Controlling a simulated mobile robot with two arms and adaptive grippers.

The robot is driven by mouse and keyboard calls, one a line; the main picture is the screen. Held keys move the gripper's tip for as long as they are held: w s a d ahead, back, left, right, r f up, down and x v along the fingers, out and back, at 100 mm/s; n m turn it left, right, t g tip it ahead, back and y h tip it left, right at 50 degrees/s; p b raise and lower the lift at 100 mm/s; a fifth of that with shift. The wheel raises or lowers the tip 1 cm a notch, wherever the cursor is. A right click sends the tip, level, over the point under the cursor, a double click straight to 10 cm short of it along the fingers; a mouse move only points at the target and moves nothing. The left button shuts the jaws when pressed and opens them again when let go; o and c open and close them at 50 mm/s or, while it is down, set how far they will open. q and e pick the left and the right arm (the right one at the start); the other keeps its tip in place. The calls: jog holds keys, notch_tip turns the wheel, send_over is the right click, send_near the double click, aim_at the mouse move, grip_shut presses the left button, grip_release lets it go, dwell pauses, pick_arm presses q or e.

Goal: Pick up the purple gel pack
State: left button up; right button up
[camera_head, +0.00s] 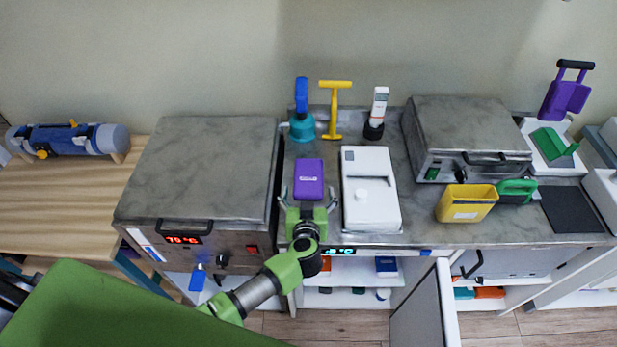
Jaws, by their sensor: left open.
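The purple gel pack (309,171) is a flat purple block with a small pale label. It lies on the grey counter between the large metal unit and the white box. My left gripper (308,196) is open at its near end, with one finger to the left and one to the right of the pack's lower part. Its fingers look apart from the pack, and nothing is held. The gripper's palm is close to the pack's near edge. My right gripper is not in view.
A metal unit (205,165) stands close on the left, and a white box (370,190) close on the right. Behind are a blue-teal bottle (302,125) and a yellow T-handled tool (335,110). A yellow bin (466,204) stands farther right. A cabinet door (425,310) hangs open below.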

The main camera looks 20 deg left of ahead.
pick_arm(q)
jog(key=shift+w+a+f, duration=0.1)
jog(key=shift+w+f, duration=0.15)
jog(key=shift+w, duration=0.2)
jog(key=shift+s+r, duration=0.1)
jog(key=c, duration=1.4)
jog(key=shift+c, duration=0.2)
